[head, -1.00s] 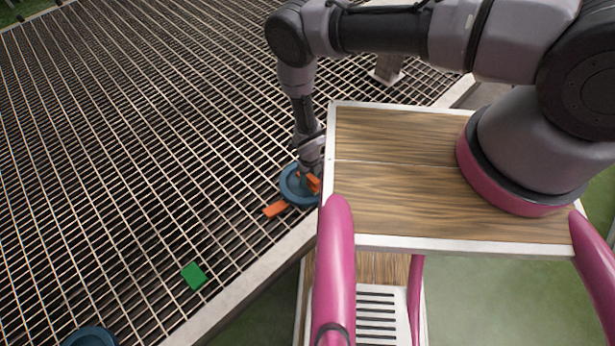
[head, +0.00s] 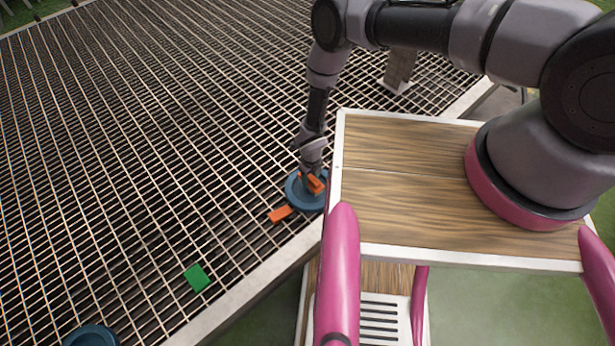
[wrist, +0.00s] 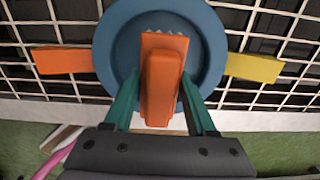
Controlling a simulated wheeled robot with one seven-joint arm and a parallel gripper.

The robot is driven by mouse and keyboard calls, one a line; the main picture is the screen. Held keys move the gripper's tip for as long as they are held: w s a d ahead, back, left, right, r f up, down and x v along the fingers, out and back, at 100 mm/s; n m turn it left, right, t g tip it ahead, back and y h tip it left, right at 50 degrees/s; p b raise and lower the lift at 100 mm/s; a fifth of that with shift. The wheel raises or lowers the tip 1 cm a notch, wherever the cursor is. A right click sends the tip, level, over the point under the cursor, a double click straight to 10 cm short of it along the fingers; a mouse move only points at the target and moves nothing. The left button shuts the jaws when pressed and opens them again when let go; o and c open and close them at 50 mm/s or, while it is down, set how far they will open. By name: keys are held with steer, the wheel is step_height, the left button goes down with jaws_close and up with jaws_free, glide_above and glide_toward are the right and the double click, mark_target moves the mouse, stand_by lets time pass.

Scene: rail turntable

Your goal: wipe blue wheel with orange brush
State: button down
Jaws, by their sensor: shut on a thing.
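The blue wheel (head: 295,193) lies on the grating near its edge, beside my wooden deck. It also shows in the wrist view (wrist: 112,40) as a round dish with a raised rim. My gripper (head: 313,174) points down over the wheel and is shut on the orange brush (head: 316,184). In the wrist view the teal fingers of my gripper (wrist: 160,95) stand on either side of the brush (wrist: 163,75). The brush's toothed end lies over the wheel's middle. I cannot tell whether it touches the surface. The brush and gripper hide part of the wheel.
Beside the wheel are an orange block (head: 280,214) and, on its other side, a yellow block (wrist: 253,67). A green block (head: 197,278) and another blue wheel (head: 90,337) lie further left. The grating (head: 130,140) is otherwise largely clear; its pale edge (head: 255,278) runs diagonally.

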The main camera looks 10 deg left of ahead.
mark_target(318, 187)
steer(key=shift+s+d+f, duration=0.1)
steer(key=shift+s+d, duration=0.4)
steer(key=shift+d, duration=0.25)
steer(key=shift+s+d, duration=0.25)
steer(key=shift+s, duration=0.1)
steer(key=shift+s+d+f, duration=0.1)
steer(key=shift+s+d, duration=1.55)
steer(key=shift+d, duration=0.15)
steer(key=shift+w+a, duration=1.7)
steer(key=shift+a, duration=0.15)
steer(key=shift+s+d+f, duration=0.1)
steer(key=shift+s+d, duration=0.3)
steer(key=shift+d, duration=0.15)
steer(key=shift+s+d, duration=1.3)
steer(key=shift+w+a, duration=1.65)
steer(key=shift+a, duration=0.2)
steer(key=shift+s+d, duration=0.4)
steer(key=shift+d, duration=0.2)
steer(key=shift+s+d, duration=1.25)
